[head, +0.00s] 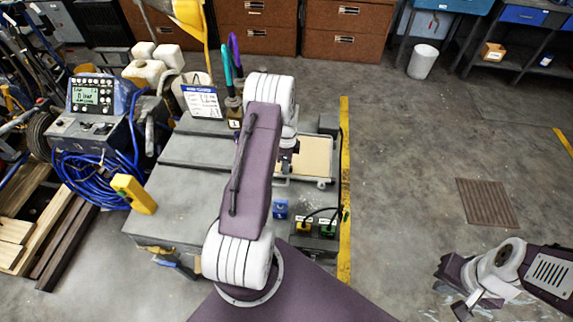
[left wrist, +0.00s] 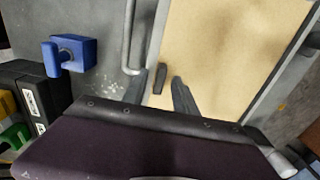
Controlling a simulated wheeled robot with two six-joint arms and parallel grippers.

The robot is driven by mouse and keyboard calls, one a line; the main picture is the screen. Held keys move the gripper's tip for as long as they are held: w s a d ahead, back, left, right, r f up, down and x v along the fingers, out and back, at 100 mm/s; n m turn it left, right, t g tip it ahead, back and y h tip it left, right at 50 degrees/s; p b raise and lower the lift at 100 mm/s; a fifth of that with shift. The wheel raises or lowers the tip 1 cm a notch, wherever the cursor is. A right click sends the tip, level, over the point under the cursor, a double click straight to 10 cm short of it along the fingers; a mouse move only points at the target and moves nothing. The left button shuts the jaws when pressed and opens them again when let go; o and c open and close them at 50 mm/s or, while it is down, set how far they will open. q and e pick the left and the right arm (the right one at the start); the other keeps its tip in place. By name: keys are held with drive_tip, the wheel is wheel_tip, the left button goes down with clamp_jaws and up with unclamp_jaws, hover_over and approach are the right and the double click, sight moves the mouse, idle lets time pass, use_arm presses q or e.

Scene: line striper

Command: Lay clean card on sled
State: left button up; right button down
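A plain tan card-like panel (head: 308,156) lies flat in a grey frame beside the yellow floor line; I cannot tell if this is the clean card on the sled. It fills much of the left wrist view (left wrist: 225,60). My left gripper (left wrist: 160,82) is over its near left corner, fingers apart, with a small dark tab (left wrist: 158,78) between them. I cannot tell if they touch the tab. In the head view my left arm hides most of that gripper (head: 287,160). My right gripper (head: 455,300) hangs over bare floor at lower right, its fingers unclear.
A blue clamp-like part (left wrist: 70,54) sits left of the panel. A console (head: 97,100) and blue hose (head: 90,175) stand left. The floor right of the yellow line (head: 345,180) is mostly clear, around a drain grate (head: 488,202).

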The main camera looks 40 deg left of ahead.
use_arm(q)
wheel_tip(320, 180, up, 11)
drive_tip(key=b, duration=0.1)
drive_tip(key=s+d+r+n+t, duration=0.1)
drive_tip(key=s+d+r+n, duration=0.2)
drive_tip(key=s+d+n, duration=0.9)
drive_tip(key=s+d, duration=0.3)
drive_tip(key=d, duration=0.4)
drive_tip(key=shift+s+d, duration=0.25)
drive_tip(key=shift+s+n, duration=0.1)
drive_tip(key=shift+n, duration=0.2)
